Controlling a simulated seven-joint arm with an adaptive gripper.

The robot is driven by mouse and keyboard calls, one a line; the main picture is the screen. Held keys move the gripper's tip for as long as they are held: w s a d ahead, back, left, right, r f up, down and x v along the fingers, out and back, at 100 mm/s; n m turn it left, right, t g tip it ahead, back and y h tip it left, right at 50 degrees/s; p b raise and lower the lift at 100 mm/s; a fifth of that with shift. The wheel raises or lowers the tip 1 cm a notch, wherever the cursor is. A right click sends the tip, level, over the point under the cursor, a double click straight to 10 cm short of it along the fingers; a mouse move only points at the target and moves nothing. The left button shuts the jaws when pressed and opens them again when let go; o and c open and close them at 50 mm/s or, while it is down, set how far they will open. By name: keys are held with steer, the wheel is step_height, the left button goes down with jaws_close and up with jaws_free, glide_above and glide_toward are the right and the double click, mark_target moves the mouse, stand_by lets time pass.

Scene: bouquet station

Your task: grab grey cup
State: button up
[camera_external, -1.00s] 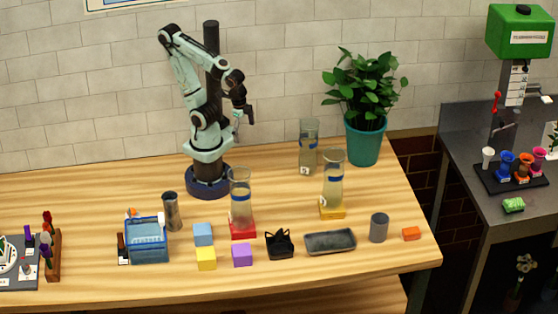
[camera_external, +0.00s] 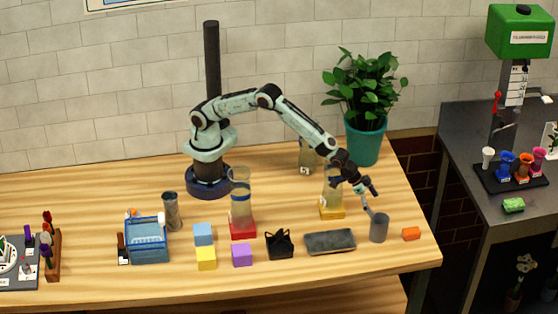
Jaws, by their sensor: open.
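The grey cup (camera_external: 379,228) stands upright near the right front of the wooden table. My gripper (camera_external: 368,206) is just above the cup and slightly to its left, with its fingers pointing down toward the rim. It is open. One finger shows beside the cup's upper left edge; the frame is too small to tell whether it touches the cup.
A tall glass vase (camera_external: 331,196) on a yellow block (camera_external: 332,211) stands close behind, partly covered by my arm. The table's right edge (camera_external: 425,215) is near.

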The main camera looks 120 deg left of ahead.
mark_target(379, 226)
steer(key=shift+g, duration=0.4)
steer(key=f, duration=0.2)
steer(key=w+a+f, duration=0.1)
steer(key=f, duration=0.5)
steer(key=shift+w+a+f, duration=0.2)
steer(key=shift+w+f, duration=0.05)
steer(key=shift+w, duration=0.05)
steer(key=shift+w+a+f, duration=0.1)
steer(key=shift+w+f, duration=0.2)
steer(key=shift+f, duration=0.2)
steer(key=c, duration=1.3)
